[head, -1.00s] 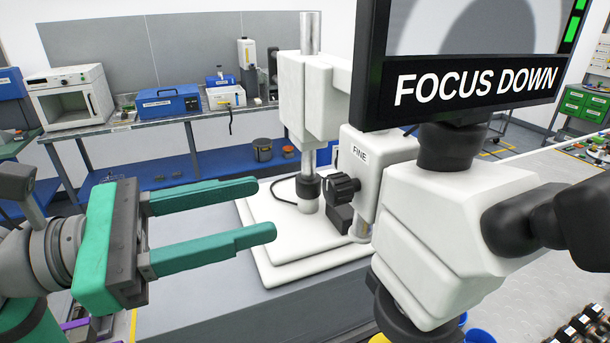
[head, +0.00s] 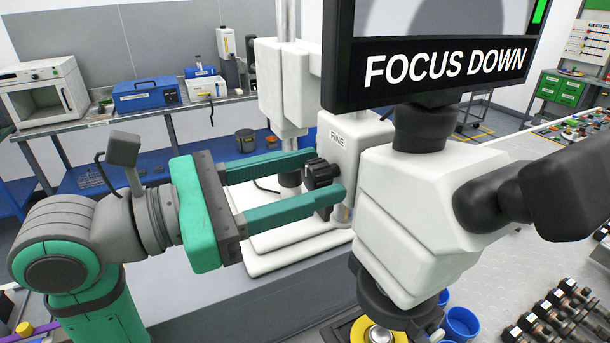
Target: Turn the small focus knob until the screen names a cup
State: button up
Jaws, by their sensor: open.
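The small black focus knob (head: 320,173) sits on the left side of the white microscope's focus block, below the label FINE (head: 337,139). My green gripper (head: 330,174) is open, with one finger behind the knob and one in front of it at the fingertips. I cannot tell whether either finger touches the knob. The screen (head: 445,70) above the microscope reads FOCUS DOWN. A grey shape shows on its picture, cut off by the top of the view, and a green bar shows at its right edge.
The microscope's white head and black eyepieces (head: 490,195) stand just right of the knob. The white base (head: 290,255) lies below the gripper. A back bench holds a white oven (head: 45,92) and a blue box (head: 146,93). Small parts (head: 560,310) lie at the lower right.

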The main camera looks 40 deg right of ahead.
jog(key=c, duration=1.1)
jog(key=shift+o, duration=0.2)
jog(key=shift+n, duration=0.3)
jog(key=n, duration=0.3)
jog(key=shift+w+a+n, duration=0.1)
jog(key=shift+n, duration=0.3)
jog(key=n, duration=0.3)
jog(key=shift+n, duration=1.7)
